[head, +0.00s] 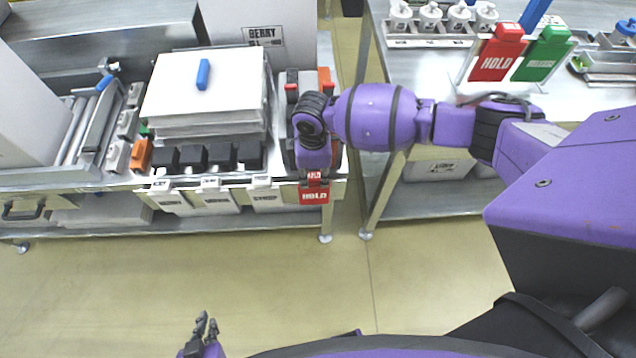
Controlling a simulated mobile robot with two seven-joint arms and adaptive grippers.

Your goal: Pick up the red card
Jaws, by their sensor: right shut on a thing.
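A red card (314,196) with the word HOLD hangs at the right front corner of the left bench. My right gripper (314,176) is above it, pointing down, and is shut on the card's upper end. Another red HOLD card (497,57) stands in a holder on the right bench, beside a green card (543,55). My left gripper (206,328) is low in the picture over the floor, apart from both benches; its fingers are too small to judge.
The left bench holds a stack of white sheets (205,85) with a blue handle on top, black blocks, and a box marked BERRY (262,25). White labelled bins (217,199) hang along its front. A narrow gap separates it from the right bench (425,65). The floor in front is clear.

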